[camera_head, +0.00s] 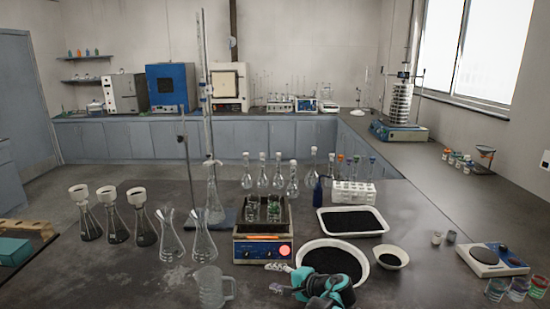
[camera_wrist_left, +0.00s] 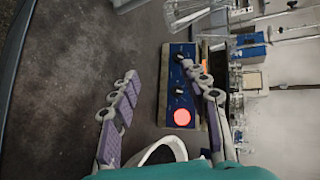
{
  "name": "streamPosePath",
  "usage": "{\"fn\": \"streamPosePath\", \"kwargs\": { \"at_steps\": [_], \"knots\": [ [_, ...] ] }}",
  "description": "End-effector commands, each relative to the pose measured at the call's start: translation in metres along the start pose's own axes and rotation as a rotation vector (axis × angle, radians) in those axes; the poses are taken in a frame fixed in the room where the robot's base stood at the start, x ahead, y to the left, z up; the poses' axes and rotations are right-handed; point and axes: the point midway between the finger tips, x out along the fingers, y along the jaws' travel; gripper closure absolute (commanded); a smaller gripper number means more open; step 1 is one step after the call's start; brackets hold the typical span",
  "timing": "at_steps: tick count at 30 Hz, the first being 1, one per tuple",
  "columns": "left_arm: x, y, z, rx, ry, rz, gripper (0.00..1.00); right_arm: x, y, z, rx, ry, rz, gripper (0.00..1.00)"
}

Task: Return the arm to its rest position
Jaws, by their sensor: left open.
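My left gripper (camera_head: 272,278) is low at the front middle of the dark bench in the head view, with its teal wrist beside the white basin of black grains (camera_head: 334,247). Its fingers point left and are spread apart, with nothing between them. My right gripper is in neither view.
The heating unit (camera_head: 263,248) with two beakers stands just behind the gripper. A glass jug (camera_head: 212,288) is to its left, with several flasks beyond. A small bowl (camera_head: 390,256) and white tray (camera_head: 352,232) lie to the right. The sieve shaker (camera_head: 398,132) is far right.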

Motion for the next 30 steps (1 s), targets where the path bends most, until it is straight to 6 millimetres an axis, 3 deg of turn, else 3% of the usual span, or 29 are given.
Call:
{"fn": "streamPosePath", "kwargs": {
  "at_steps": [5, 9, 14, 18, 24, 30],
  "knots": [
    [0.007, -0.022, 0.047, -0.069, 0.013, 0.107, 0.54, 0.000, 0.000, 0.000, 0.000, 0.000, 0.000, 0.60],
    [0.008, -0.035, 0.104, -0.168, 0.032, 0.232, 0.54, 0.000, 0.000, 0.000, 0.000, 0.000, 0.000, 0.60],
    [-0.002, -0.035, 0.175, -0.318, 0.061, 0.381, 0.54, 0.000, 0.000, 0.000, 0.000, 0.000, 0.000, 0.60],
    [-0.019, -0.023, 0.233, -0.466, 0.085, 0.499, 0.54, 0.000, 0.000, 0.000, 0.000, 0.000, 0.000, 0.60],
    [-0.050, 0.011, 0.302, -0.707, 0.120, 0.648, 0.54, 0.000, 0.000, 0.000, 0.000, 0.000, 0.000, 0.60],
    [-0.077, 0.052, 0.343, -0.940, 0.154, 0.756, 0.54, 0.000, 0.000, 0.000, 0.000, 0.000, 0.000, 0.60]
  ]
}}
